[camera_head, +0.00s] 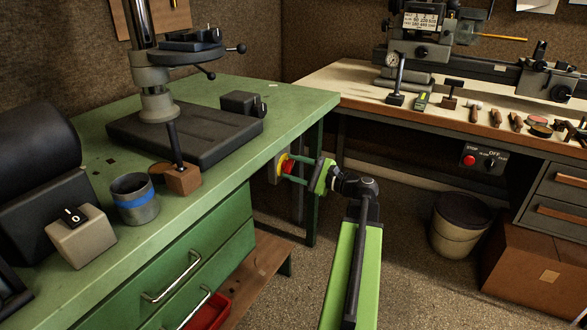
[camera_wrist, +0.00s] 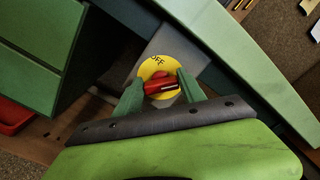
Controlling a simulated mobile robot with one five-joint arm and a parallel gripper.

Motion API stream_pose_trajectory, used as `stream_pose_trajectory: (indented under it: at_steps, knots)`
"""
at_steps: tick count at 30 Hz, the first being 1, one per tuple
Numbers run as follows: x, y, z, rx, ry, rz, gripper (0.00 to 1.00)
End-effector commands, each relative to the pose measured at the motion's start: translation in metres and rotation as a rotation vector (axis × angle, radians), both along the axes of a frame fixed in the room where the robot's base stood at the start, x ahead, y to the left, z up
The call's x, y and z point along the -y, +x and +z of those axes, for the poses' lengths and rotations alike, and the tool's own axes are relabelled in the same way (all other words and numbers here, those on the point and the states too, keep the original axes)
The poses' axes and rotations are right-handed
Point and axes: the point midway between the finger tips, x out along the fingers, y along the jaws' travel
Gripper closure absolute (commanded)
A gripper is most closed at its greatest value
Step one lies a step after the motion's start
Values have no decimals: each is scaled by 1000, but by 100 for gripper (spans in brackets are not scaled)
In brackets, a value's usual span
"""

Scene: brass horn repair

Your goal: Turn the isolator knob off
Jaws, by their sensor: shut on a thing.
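The isolator has a red knob (camera_head: 288,167) on a round yellow plate (camera_head: 280,162), on a grey box below the green bench's right end. In the wrist view the knob (camera_wrist: 160,82) lies roughly crosswise, with a pale mark on it. The word OFF is on the yellow plate (camera_wrist: 174,63) above the knob. My gripper (camera_head: 292,169) reaches it from the right. In the wrist view its green fingers (camera_wrist: 160,88) are shut on the knob, one on each side. The fingertips hide the knob's ends.
The green bench (camera_head: 300,108) overhangs the isolator, with a bench leg (camera_head: 313,200) close by. Drawers (camera_head: 205,265) are to the left. A bin (camera_head: 460,225) and a cardboard box (camera_head: 535,270) stand on the floor at right. Bare floor lies around my arm.

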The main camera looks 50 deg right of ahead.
Motion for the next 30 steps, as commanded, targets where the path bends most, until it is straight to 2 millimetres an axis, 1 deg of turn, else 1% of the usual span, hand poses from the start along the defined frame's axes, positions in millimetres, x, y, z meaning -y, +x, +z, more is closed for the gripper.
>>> stream_pose_trajectory:
  at_steps: [8, 30]
  knots:
    - [0, -1, -2, 46, -192, -2, 93]
    - [-1, -1, -7, 215, -876, -2, 93]
